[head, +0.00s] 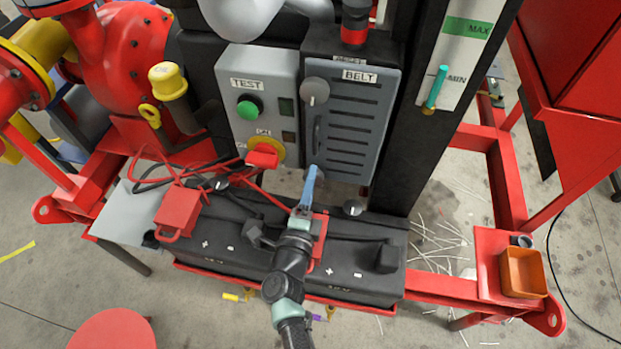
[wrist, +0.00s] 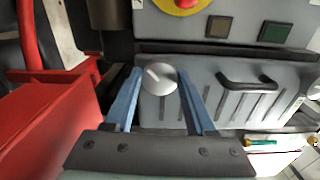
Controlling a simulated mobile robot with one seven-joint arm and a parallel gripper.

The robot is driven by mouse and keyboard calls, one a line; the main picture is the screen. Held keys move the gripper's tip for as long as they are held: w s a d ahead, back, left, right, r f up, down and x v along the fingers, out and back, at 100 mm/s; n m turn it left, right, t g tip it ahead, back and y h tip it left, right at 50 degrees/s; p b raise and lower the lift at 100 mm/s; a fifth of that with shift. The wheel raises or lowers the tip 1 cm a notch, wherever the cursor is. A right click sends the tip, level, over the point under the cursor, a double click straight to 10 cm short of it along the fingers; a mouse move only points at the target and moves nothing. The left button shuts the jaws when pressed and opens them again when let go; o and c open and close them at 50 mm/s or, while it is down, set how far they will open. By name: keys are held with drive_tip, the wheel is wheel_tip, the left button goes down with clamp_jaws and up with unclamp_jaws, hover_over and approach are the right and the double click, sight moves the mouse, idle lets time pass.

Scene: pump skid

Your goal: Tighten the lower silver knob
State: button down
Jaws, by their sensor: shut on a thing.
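The grey slotted BELT cover (head: 352,125) stands upright in the head view. The upper silver knob (head: 316,91) is at its top left and is clear of my gripper. My gripper (head: 310,180) is at the cover's lower left corner, where it hides the lower silver knob in the head view. In the wrist view the lower silver knob (wrist: 159,79) is round, with a pale line across its face. It sits between the blue fingers of my gripper (wrist: 160,80), one on each side, and they are shut on it.
A black handle (head: 316,134) is on the cover. Left of it is the TEST box with a green button (head: 249,108) and a red switch (head: 264,155). Black batteries (head: 225,245) with cables lie below. An orange bin (head: 523,272) is at the right.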

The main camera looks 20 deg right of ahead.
drive_tip(key=shift+n+p, duration=1.35)
drive_tip(key=shift+n, duration=2.35)
drive_tip(key=shift+f, duration=0.1)
drive_tip(key=shift+c, duration=1.1)
unclamp_jaws()
drive_tip(key=p+v, duration=0.1)
drive_tip(key=v, duration=1.2)
